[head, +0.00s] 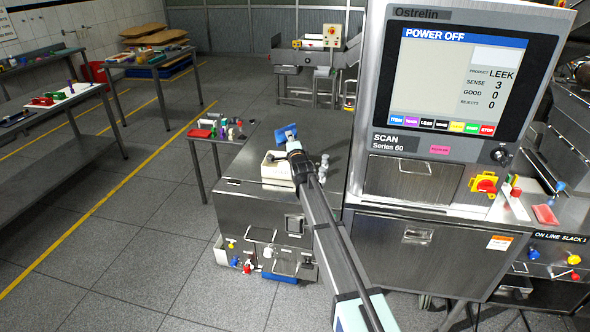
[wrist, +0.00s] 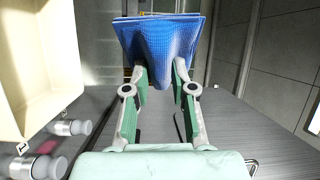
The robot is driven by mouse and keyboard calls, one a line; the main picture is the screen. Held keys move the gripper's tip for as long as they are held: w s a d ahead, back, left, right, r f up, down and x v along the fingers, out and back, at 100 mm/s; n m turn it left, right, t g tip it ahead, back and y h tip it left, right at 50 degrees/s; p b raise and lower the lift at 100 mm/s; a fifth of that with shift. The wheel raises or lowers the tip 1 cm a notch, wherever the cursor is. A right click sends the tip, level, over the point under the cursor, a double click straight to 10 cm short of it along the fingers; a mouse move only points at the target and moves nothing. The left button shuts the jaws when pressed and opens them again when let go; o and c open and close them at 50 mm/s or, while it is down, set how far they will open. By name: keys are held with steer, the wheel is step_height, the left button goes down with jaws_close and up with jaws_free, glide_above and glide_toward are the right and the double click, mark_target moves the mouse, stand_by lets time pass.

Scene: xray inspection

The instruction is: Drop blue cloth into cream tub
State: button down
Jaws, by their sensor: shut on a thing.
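The blue cloth (wrist: 158,42) hangs between the fingertips of my gripper (wrist: 163,76) in the wrist view. My gripper is shut on it. The cloth also shows in the head view (head: 286,133), held up above the metal cabinet top. The cream tub (head: 275,170) stands on that cabinet top in the head view, just below and to the left of my gripper. In the wrist view the tub (wrist: 50,55) fills the left side, apart from the cloth. My arm covers part of the tub's right side in the head view.
Metallic cylindrical items (head: 323,168) stand right of the tub; they show in the wrist view (wrist: 40,165) too. A small side table (head: 215,135) with assorted small items is at left. The scanner cabinet (head: 440,100) rises at right. Bare metal top lies behind the tub.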

step_height(320, 180, down, 6)
steer(key=b, duration=0.2)
steer(key=shift+w, duration=0.15)
stand_by(0.4)
steer(key=shift+f, duration=0.1)
steer(key=c, duration=0.9)
jaws_free()
steer(key=v, duration=1.2)
